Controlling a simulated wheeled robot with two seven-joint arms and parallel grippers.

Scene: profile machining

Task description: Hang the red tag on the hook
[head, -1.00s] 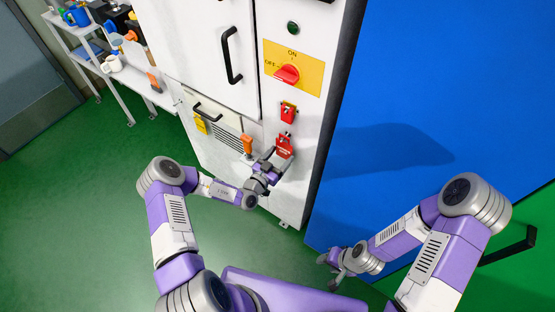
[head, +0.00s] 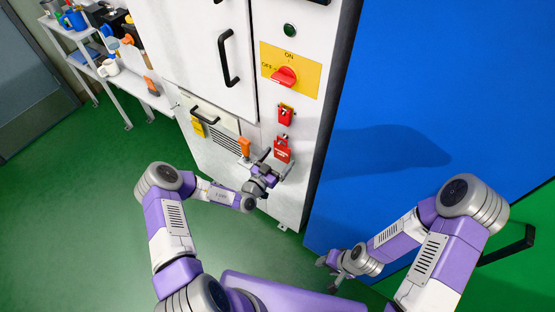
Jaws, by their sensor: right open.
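The red tag (head: 282,153) is upright against the white cabinet front, with a small grey piece at its top that looks like the hook. Whether the tag's hole is around the hook is too small to tell. A second red piece (head: 285,115) is on the cabinet just above it. My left gripper (head: 275,162) is just below and left of the tag. Its fingers are spread apart, with nothing visible between them, and the tag stands clear of them or nearly so. My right gripper (head: 331,270) is open and empty, low by the blue panel.
The white cabinet (head: 190,45) carries a yellow switch plate (head: 304,80) with a red knob, black handles and a yellow tag (head: 198,127). An orange-handled item (head: 244,147) is close left of my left gripper. A cluttered shelf (head: 130,75) stands at left. Green floor is clear.

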